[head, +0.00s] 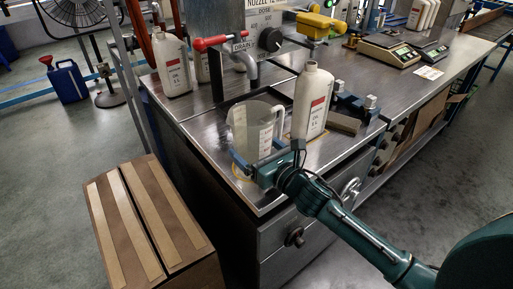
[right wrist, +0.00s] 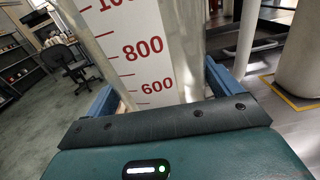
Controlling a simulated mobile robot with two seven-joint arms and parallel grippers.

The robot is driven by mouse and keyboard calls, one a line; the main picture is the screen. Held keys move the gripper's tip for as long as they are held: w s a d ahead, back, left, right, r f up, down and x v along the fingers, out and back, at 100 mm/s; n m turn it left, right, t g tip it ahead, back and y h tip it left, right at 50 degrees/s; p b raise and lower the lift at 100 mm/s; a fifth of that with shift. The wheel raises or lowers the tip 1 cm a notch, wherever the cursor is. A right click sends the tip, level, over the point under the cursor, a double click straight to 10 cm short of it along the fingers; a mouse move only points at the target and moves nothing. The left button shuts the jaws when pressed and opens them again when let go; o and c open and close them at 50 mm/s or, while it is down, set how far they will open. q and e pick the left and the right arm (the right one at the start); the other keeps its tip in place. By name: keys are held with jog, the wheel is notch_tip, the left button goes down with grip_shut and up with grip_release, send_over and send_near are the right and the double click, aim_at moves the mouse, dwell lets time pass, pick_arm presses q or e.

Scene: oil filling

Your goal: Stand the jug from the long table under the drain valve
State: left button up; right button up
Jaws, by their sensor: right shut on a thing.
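The jug (head: 252,130) is clear with a white scale panel and red marks. My right gripper (head: 256,165) is shut on it from the front. In the right wrist view the jug (right wrist: 135,45) fills the gap between the blue fingers (right wrist: 160,88). It looks upright, in front of the grey drain spout (head: 250,70) and lower than its mouth. I cannot tell whether its base touches the bench. The drain valve (head: 210,43) has a red handle and hangs over a dark recessed tray (head: 228,103). My left gripper is not in view.
A white bottle (head: 312,103) stands close to the right of the jug, within a yellow outline. Another bottle (head: 172,66) stands at the left of the bench (head: 190,105). A brown step (head: 150,225) is on the floor at left. Scales (head: 390,50) stand at back right.

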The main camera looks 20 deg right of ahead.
jog(key=o, duration=0.8)
jog(key=shift+c, duration=0.2)
